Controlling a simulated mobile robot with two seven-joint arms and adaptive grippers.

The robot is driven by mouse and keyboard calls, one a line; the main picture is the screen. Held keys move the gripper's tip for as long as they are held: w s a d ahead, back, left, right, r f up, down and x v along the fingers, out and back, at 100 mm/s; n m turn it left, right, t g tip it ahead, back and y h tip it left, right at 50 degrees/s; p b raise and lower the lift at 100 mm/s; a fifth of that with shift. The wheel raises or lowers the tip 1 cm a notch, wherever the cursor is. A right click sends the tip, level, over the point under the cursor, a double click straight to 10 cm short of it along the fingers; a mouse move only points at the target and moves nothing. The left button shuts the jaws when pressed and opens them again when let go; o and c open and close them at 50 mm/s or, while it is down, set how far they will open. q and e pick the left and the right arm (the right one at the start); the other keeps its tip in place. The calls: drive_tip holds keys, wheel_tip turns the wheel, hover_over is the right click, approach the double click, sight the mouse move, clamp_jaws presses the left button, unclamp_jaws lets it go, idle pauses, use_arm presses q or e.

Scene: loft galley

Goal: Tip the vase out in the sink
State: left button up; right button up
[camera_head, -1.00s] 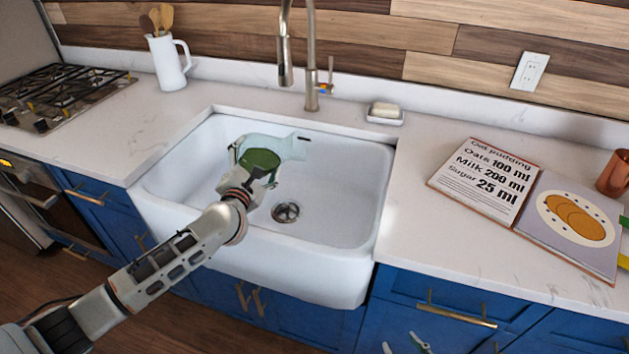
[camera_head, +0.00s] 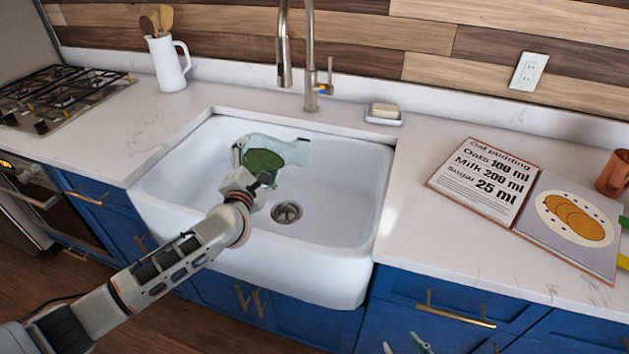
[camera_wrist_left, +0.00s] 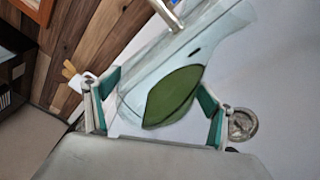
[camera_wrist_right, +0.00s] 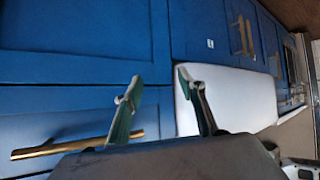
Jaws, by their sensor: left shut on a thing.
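The vase (camera_head: 291,152) is clear glass with dark green contents (camera_head: 264,161). It lies tipped nearly on its side above the sink (camera_head: 345,190), its flared mouth toward the right in the head view. My left gripper (camera_head: 256,164) is shut around its body. In the left wrist view the vase (camera_wrist_left: 215,42) sits between the fingers (camera_wrist_left: 160,94), with the green still inside its lower body. No stream from the mouth can be made out. My right gripper (camera_wrist_right: 158,88) is open and empty, low in front of the blue cabinets; its fingertips (camera_head: 408,345) show at the head view's bottom edge.
The faucet (camera_head: 310,60) stands behind the sink, and the drain (camera_head: 286,212) is right of my left gripper. A soap dish (camera_head: 384,116), an open cookbook (camera_head: 480,180) and a copper mug (camera_head: 614,174) are on the right. A white jug (camera_head: 168,62) and stove (camera_head: 60,95) are on the left.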

use_arm(q)
drive_tip(key=shift+d+m, duration=0.3)
drive_tip(key=shift+f, duration=0.1)
use_arm(e)
drive_tip(key=shift+d+f, duration=0.1)
drive_tip(key=shift+d, duration=0.05)
use_arm(q)
drive_tip(key=shift+f, duration=0.1)
drive_tip(key=shift+s+d+p, duration=0.1)
drive_tip(key=shift+p, duration=0.2)
drive_tip(key=shift+m, duration=0.3)
use_arm(e)
drive_tip(key=shift+s+d, duration=0.15)
drive_tip(key=shift+s, duration=0.05)
use_arm(q)
drive_tip(key=shift+t, duration=0.3)
use_arm(e)
drive_tip(key=shift+s+f, duration=0.1)
drive_tip(key=shift+f, duration=0.05)
